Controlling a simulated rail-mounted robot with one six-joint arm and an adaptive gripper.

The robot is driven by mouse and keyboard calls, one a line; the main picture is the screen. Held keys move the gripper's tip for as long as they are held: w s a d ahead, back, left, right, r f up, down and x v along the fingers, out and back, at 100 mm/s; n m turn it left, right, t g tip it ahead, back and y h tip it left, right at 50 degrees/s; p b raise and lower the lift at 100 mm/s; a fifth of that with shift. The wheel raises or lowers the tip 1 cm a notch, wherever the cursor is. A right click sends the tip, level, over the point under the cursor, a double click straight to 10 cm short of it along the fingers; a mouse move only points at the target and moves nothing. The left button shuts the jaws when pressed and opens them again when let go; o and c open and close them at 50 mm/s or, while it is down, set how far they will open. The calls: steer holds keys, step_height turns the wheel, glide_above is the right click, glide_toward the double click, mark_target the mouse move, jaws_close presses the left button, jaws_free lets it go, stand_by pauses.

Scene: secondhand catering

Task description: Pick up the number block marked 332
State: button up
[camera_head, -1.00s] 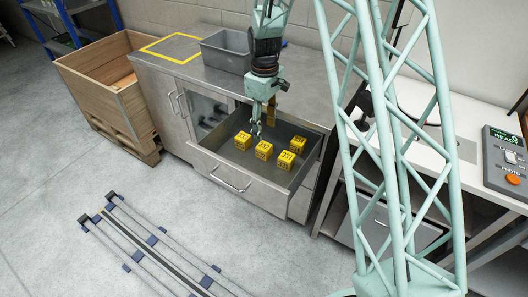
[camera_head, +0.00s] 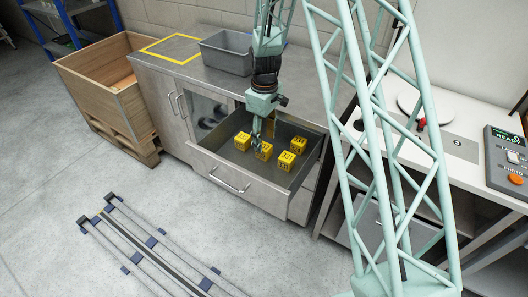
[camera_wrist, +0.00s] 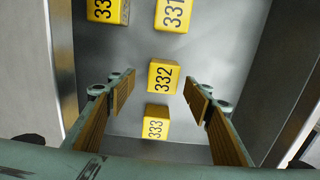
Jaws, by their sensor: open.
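The yellow block marked 332 (camera_wrist: 163,77) lies in the open drawer, near the middle of the wrist view. In the head view it is the middle block (camera_head: 264,151) of a row of three. My gripper (camera_wrist: 160,82) is open and empty, with its brown-padded fingers apart to the left and right of 332 in the wrist view. It also shows above the blocks in the head view (camera_head: 257,140). Contact cannot be made out. The 333 block (camera_wrist: 156,122) is nearer the gripper's base in the wrist view, and the 331 block (camera_wrist: 172,15) is beyond 332.
Another yellow block (camera_head: 299,144) sits beside 331. The metal drawer's walls (camera_head: 240,179) surround the blocks. A grey bin (camera_head: 227,52) stands on the counter above. A wooden crate (camera_head: 105,92) is at the left, and a bench with a control panel (camera_head: 506,159) at the right.

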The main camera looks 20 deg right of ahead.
mark_target(264, 146)
steer(key=shift+s+a+f+b, duration=0.15)
steer(key=shift+f+b, duration=0.2)
steer(key=shift+f, duration=0.6)
steer(key=shift+s+f+b, duration=0.15)
steer(key=shift+f+b, duration=0.15)
steer(key=shift+f, duration=1.35)
steer(key=shift+c, duration=0.6)
steer(key=c, duration=0.9)
steer(key=shift+w+r, duration=0.1)
steer(key=shift+r, duration=0.1)
steer(key=shift+r+p, duration=1)
steer(key=shift+r, duration=3.85)
